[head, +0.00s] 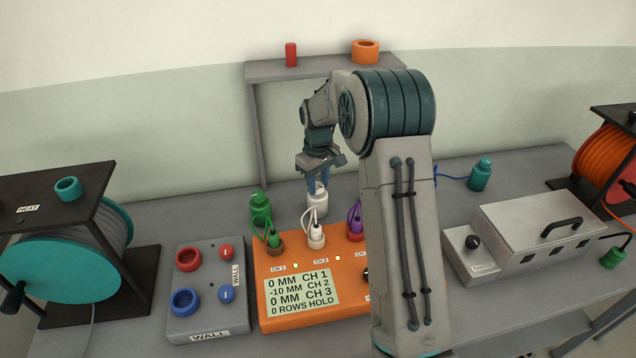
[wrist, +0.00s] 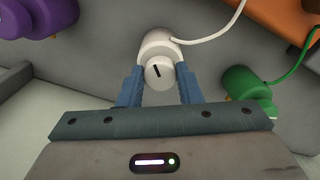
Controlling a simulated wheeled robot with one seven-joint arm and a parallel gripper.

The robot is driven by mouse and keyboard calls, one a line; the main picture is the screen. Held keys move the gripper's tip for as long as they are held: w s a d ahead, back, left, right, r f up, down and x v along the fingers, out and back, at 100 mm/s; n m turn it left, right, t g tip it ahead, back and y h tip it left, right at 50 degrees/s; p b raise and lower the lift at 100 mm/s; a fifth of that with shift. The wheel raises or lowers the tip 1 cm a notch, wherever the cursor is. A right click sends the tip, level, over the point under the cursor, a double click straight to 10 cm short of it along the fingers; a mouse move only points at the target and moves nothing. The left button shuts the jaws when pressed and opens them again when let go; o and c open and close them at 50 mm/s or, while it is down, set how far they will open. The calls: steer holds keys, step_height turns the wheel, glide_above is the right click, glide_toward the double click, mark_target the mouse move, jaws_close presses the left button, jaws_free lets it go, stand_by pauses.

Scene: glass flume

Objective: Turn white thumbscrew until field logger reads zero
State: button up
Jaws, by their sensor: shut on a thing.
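The white thumbscrew (wrist: 159,73) is a round knob with a dark mark on its face, on top of a white bottle-shaped body (head: 317,203). My gripper (wrist: 160,88) has its two blue fingers on either side of the thumbscrew and is shut on it. In the head view my gripper (head: 318,184) points down at it from above. The orange field logger (head: 315,317) has a screen (head: 302,294) reading 0 MM CH 1, -10 MM CH 2, 0 MM CH 3, 0 ROWS HOLD. A white cable runs from the white body to a white plug (head: 316,237) on the logger.
A green body (head: 261,208) stands close left of the white one; a purple one (wrist: 50,14) is on its other side. A grey WALL box (head: 208,290) lies left of the logger. A shelf (head: 290,69) stands behind. My arm hides the logger's right part.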

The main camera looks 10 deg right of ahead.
mark_target(318, 185)
stand_by(0.4)
steer(key=o, duration=1)
steer(key=shift+c, duration=0.2)
step_height(318, 185, up, 14)
steer(key=shift+b, duration=0.45)
